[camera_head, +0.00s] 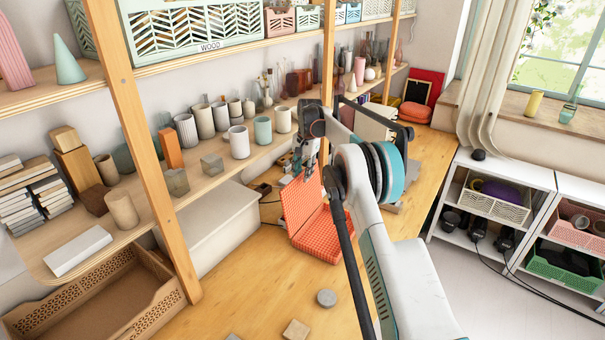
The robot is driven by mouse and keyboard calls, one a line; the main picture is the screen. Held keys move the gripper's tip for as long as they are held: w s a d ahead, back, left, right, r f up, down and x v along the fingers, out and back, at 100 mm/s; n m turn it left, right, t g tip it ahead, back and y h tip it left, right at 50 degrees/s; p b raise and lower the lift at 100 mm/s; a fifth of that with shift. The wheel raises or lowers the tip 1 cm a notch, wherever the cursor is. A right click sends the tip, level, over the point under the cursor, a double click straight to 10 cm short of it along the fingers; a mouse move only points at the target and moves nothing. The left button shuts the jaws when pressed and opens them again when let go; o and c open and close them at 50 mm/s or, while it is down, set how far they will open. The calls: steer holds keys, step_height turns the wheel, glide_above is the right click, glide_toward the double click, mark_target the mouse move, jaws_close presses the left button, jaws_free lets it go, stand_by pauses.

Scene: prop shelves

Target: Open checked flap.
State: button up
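The checked flap (299,201) is an orange-red panel with a fine grid pattern. My gripper (301,172) is small and dark in the picture, just above the flap's upper edge. I cannot tell whether it touches the flap or whether its fingers are open or shut.
The worktop (245,290) is mostly clear in front, with a grey disc (326,298) and a wooden block (296,330). A shelf of cups (239,142) and an upright post (150,160) stand left. A white box (213,225) stands under the shelf.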

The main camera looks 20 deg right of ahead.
step_height(320, 180, up, 12)
steer(key=s, duration=0.1)
steer(key=shift+d+f, duration=0.25)
steer(key=shift+d, duration=0.15)
steer(key=shift+r, duration=0.1)
steer(key=s+a+r+n+t+b, duration=0.2)
steer(key=s+a+r+n+b, duration=0.15)
steer(key=s+r, duration=0.6)
steer(key=s+a+r+n+t+b, duration=0.1)
steer(key=s+a+r+n, duration=0.15)
steer(key=s, duration=1.15)
steer(key=s+a+f+n+t+b, duration=0.1)
steer(key=s+f, duration=0.4)
steer(key=s, duration=0.5)
steer(key=s+a+f+n+t+b, duration=0.1)
steer(key=s+a+f+b, duration=0.1)
steer(key=s+f, duration=0.3)
steer(key=s+a+f+n+t+b, duration=0.1)
steer(key=s+f, duration=0.4)
steer(key=s, duration=0.9)
steer(key=shift+s+a+f+n+h, duration=0.2)
steer(key=shift+s+f+n+h, duration=0.15)
steer(key=shift+n+h, duration=0.05)
